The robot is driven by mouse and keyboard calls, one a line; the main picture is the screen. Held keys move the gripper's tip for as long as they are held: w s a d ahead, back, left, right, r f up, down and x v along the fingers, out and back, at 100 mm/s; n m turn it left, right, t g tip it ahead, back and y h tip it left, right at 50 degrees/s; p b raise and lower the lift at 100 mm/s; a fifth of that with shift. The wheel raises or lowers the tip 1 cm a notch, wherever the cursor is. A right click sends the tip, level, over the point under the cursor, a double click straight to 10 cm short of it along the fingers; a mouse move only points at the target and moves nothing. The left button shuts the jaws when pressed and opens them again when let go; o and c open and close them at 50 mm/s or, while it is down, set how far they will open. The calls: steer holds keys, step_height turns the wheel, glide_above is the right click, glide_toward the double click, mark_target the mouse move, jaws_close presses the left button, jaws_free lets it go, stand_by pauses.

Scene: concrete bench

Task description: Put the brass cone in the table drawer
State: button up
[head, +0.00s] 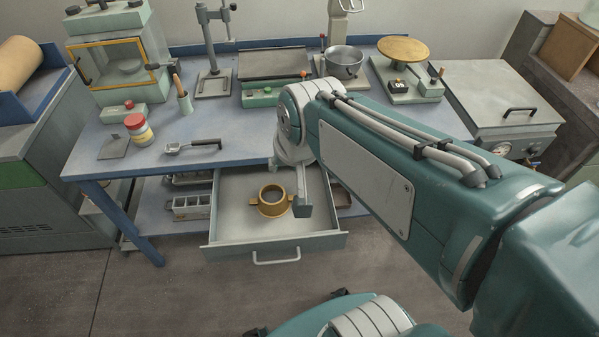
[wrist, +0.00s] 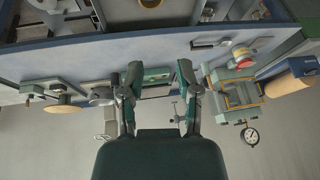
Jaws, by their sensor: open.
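The brass cone (head: 272,201), a hollow ring-like piece with side lugs, sits inside the open table drawer (head: 230,233), opening up. The drawer is pulled out from under the blue bench. Part of the cone also shows at the top edge of the wrist view (wrist: 150,3). My gripper (wrist: 158,73) is open, with nothing between its fingers, and is apart from the cone.
The blue bench (head: 240,145) carries a black-handled tool (head: 192,146), a red-lidded jar (head: 138,129), a green box (head: 275,94), a metal bowl (head: 343,62) and a scale with a round pan (head: 403,50). Open floor (head: 190,290) lies in front of the drawer.

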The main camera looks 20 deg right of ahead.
steer(key=s+r+n, duration=0.1)
steer(key=s+n, duration=0.1)
steer(key=s, duration=0.5)
steer(key=shift+d+r+n+t, duration=0.2)
steer(key=shift+r+n+t, duration=0.1)
steer(key=shift+n, duration=0.1)
stand_by(0.7)
